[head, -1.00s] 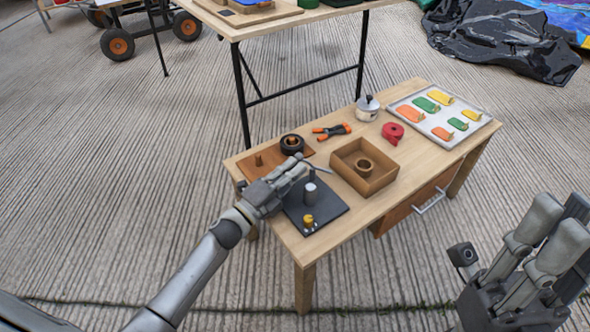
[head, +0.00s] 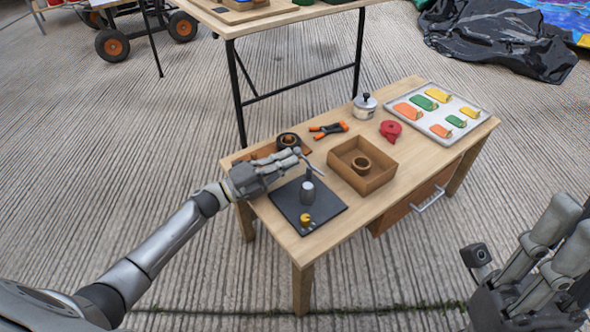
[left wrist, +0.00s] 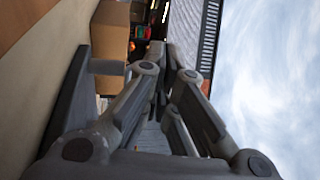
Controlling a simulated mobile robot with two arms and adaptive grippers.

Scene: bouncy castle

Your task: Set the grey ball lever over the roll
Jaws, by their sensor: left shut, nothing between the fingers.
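A dark board (head: 285,207) lies on the near left part of the low wooden table. A grey cylinder (head: 307,194) stands on it, with a dark post (head: 309,175) just behind and a yellow knob (head: 305,219) in front. My left gripper (head: 299,157) is shut and empty, just above and behind the board. A thin rod with a small grey ball end shows by its fingertips; I cannot tell whether it is the grey ball lever or whether they touch. The left wrist view shows the closed fingers (left wrist: 157,60). My right gripper (head: 520,265) is at the lower right, partly cut off.
A black roll (head: 288,141) sits behind my left gripper. An orange clamp (head: 328,130), a pot (head: 364,107), a red tape roll (head: 390,130), a wooden box (head: 378,184) holding a ring and a tray (head: 407,97) of coloured pieces fill the table's middle and right.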

